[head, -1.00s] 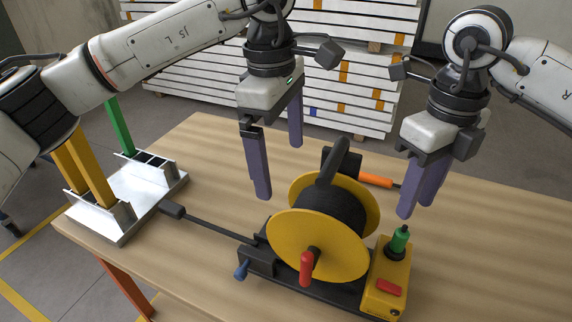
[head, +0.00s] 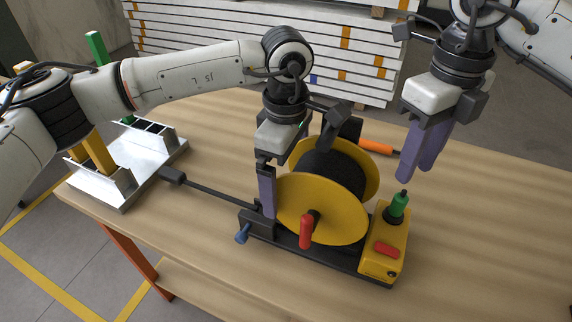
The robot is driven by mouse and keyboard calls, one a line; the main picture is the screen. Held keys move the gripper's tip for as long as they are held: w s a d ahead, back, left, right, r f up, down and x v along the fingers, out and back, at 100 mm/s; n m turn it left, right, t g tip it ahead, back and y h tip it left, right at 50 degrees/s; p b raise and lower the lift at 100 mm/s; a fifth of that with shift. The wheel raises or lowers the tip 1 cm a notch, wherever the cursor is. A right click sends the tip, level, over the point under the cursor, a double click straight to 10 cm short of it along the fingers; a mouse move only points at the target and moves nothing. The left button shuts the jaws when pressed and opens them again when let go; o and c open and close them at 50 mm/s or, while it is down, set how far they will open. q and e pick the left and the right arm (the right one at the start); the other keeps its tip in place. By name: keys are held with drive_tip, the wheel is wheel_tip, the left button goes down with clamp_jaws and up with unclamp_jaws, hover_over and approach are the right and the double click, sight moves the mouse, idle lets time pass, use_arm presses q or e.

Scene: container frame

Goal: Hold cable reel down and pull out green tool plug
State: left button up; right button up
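The cable reel (head: 293,211), with yellow flanges and black cable, stands upright on a dark base on the table. The green tool plug (head: 399,206) stands upright in the yellow box (head: 393,236) at the base's right end. My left gripper (head: 283,190) is down at the reel's left side. One finger shows close beside the front flange; the other is hidden behind the reel. Contact with the reel cannot be made out. My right gripper (head: 414,175) points down just above and behind the green plug, its fingers apart, with nothing between them.
A metal holder (head: 168,158) with yellow and green posts stands at the table's left. A black bar (head: 210,191) runs from near it to the reel base. An orange-handled tool (head: 375,148) lies behind the reel. The table (head: 490,240) is clear at right.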

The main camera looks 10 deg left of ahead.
sight(402, 196)
use_arm(q)
drive_tip(key=shift+c, duration=0.3)
drive_tip(key=c, duration=2)
use_arm(e)
drive_tip(key=shift+o, duration=0.5)
drive_tip(key=o, duration=0.3)
drive_tip(key=shift+o, duration=0.3)
drive_tip(key=n, duration=0.1)
drive_tip(key=f+n, duration=0.1)
drive_tip(key=n, duration=0.1)
drive_tip(key=shift+f, duration=0.1)
drive_tip(key=n, duration=0.2)
drive_tip(key=f+n, duration=0.1)
drive_tip(key=n, duration=0.1)
drive_tip(key=shift+f, duration=0.1)
drive_tip(key=shift+f, duration=4.5)
